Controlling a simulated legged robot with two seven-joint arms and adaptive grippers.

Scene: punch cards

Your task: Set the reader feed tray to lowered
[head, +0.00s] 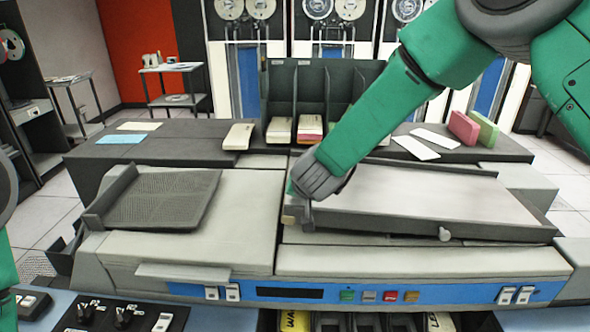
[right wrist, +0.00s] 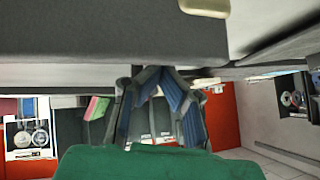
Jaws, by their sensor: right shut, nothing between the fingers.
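The feed tray (head: 420,190) is the long, dark-rimmed tray with a pale bed on the right half of the card reader (head: 420,262). A small knob (head: 445,234) sits on its front side. The tray looks slightly tilted, but its exact setting is hard to tell. My right gripper (head: 302,192) is at the tray's left end, close to its rim; contact cannot be told. Its fingers, seen in the right wrist view (right wrist: 160,72), are shut and empty, beneath a dark grey surface. My left gripper is out of view; only bits of my left arm show.
A mesh-bottomed tray (head: 165,198) occupies the reader's left half. Card stacks (head: 310,128) stand in a dark rack (head: 325,85) behind. Pink (head: 464,127) and green (head: 483,132) blocks stand at back right. Buttons (head: 390,296) line the front panel.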

